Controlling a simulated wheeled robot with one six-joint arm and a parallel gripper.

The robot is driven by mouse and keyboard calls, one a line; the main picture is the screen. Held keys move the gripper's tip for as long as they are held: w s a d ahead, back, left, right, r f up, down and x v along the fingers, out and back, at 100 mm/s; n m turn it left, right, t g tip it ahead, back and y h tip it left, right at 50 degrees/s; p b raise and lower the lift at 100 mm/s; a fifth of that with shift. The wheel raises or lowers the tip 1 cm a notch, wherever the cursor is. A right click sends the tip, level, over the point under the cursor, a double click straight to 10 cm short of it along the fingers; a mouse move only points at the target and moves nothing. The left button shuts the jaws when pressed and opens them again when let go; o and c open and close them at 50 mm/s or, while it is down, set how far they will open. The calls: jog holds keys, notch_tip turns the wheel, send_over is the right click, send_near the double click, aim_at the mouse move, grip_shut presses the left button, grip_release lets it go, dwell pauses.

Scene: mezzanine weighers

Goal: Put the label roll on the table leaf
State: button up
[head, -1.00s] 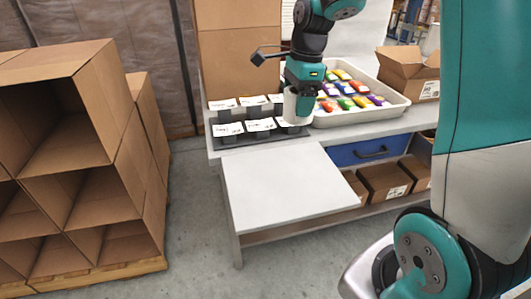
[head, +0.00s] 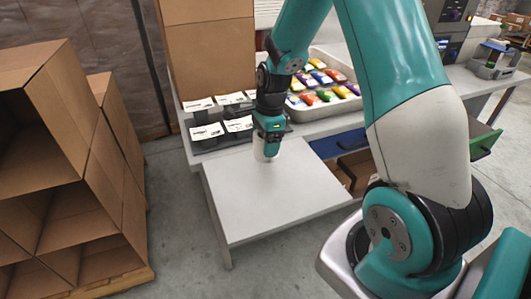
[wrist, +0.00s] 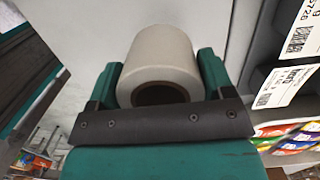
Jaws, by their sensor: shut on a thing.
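The label roll (wrist: 162,52) is a white cylinder with a dark core hole. In the wrist view it sits between both fingers of my gripper (wrist: 158,78), which is shut on it. In the head view my gripper (head: 268,140) points down over the back part of the table leaf, and the roll (head: 264,154) shows partly below it. The table leaf (head: 270,195) is a flat, pale, bare panel at the front of the bench. I cannot tell whether the roll touches the leaf.
A dark rack with white label cards (head: 206,132) stands behind the leaf. A pale tray of colourful packets (head: 345,113) is at the back right. Open cardboard boxes (head: 62,160) are stacked on the left. A blue drawer (head: 338,144) is beside the leaf.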

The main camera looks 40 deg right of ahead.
jog(key=shift+f, duration=2.35)
jog(key=shift+f, duration=0.15)
jog(key=o, duration=1)
notch_tip(320, 180, up, 12)
jog(key=d, duration=0.1)
jog(key=s+a+r+n+y, duration=0.1)
jog(key=s+a+r+n, duration=0.35)
jog(key=a+n, duration=0.35)
jog(key=s+a+r+n+y, duration=0.1)
jog(key=s+a+r+n, duration=0.35)
jog(key=a+n, duration=0.3)
jog(key=s+a+n, duration=0.3)
jog(key=s+n, duration=0.3)
jog(key=s+a+r+n, duration=0.1)
jog(key=s+a+n, duration=0.3)
jog(key=s+n, duration=0.3)
jog(key=shift+s+a+r+y+b, duration=0.2)
jog(key=shift+a+r+y+b, duration=0.1)
jog(key=shift+y+b, duration=0.1)
